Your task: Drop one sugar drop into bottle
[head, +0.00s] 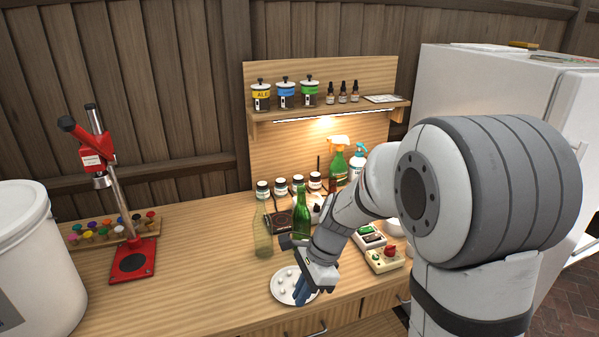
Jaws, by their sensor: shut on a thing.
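A white plate (278,297) holding several small white sugar drops (282,290) lies near the front edge of the wooden counter. My gripper (301,296) points down at the right part of this plate. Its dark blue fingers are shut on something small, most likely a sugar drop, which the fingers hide. A clear, empty-looking bottle (262,238) stands upright behind the plate, to the left. A green bottle (301,215) stands upright just right of the clear one, with my wrist close to its lower right side.
A red bottle capper (133,260) and a rack of coloured caps (95,232) stand at left, beside a white bucket (28,255). Small jars (263,190) and spray bottles (338,160) line the back. Small devices (383,259) sit right of my wrist. The counter between capper and clear bottle is free.

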